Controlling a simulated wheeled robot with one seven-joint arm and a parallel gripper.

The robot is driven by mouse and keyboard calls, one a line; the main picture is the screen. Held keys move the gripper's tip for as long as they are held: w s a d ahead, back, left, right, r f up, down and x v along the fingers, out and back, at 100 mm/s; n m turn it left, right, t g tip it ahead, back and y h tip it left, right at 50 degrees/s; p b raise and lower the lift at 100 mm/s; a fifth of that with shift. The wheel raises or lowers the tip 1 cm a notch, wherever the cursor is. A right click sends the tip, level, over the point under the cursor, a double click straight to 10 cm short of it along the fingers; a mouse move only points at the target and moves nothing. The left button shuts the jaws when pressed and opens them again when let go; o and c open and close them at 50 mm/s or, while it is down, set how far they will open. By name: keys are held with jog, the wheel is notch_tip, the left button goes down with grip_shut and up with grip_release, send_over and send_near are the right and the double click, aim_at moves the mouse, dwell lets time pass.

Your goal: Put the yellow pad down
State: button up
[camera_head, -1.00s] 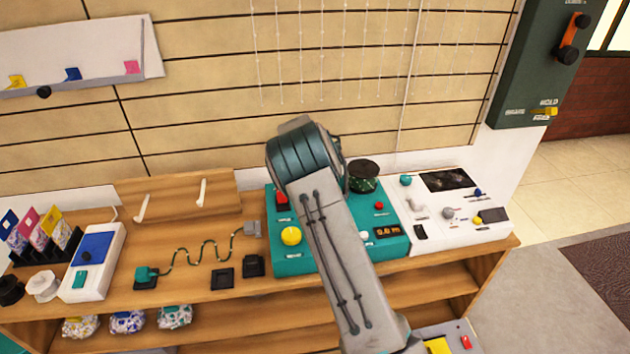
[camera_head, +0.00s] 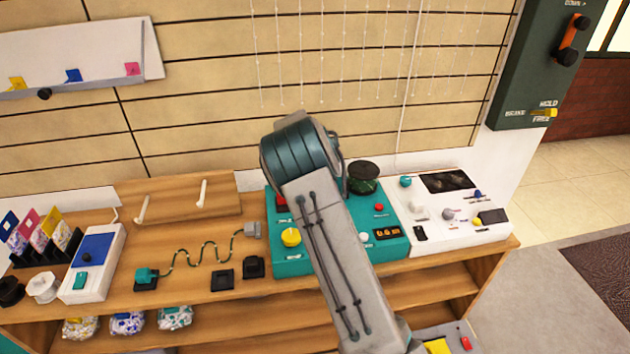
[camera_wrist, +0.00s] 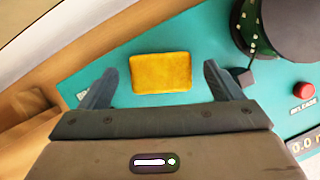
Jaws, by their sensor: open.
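The yellow pad (camera_wrist: 161,73) is a small rounded rectangle with a textured top. In the wrist view it lies on the teal console (camera_wrist: 110,65), with no finger touching it. My gripper (camera_wrist: 159,70) is open, one finger on each side of the pad with a gap at both sides. In the head view my arm hides the pad and the fingers; the teal console (camera_head: 290,262) shows on both sides of the arm.
A dark round thing (camera_head: 364,172) stands on the console's back right, near my gripper. A white panel (camera_head: 455,235) adjoins on the right; slatted wall (camera_head: 200,100) behind.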

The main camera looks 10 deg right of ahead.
jog(key=s+r+m+t+y, duration=0.3)
jog(key=r+m+t, duration=0.45)
jog(key=r, duration=1.35)
jog(key=s+d+r+m+h, duration=0.5)
jog(key=s+d+m, duration=0.2)
jog(key=s+m, duration=0.45)
jog(key=s+a+f+m+g+y, duration=0.1)
jog(key=s+a+f+m+g, duration=0.1)
jog(key=s, duration=0.8)
jog(key=s+a+f+m+g+y, duration=0.1)
jog(key=s+a+f+m+g, duration=0.1)
jog(key=s+m, duration=0.4)
jog(key=s+a+f+m+g+y, duration=0.2)
jog(key=s+a+f+m+g, duration=0.1)
jog(key=s, duration=1.1)
jog(key=shift+s+f+m+g+p, duration=0.35)
jog(key=shift+f+m+g, duration=0.35)
jog(key=shift+g, duration=0.55)
jog(key=shift+w+a+r, duration=0.1)
jog(key=shift+w, duration=0.05)
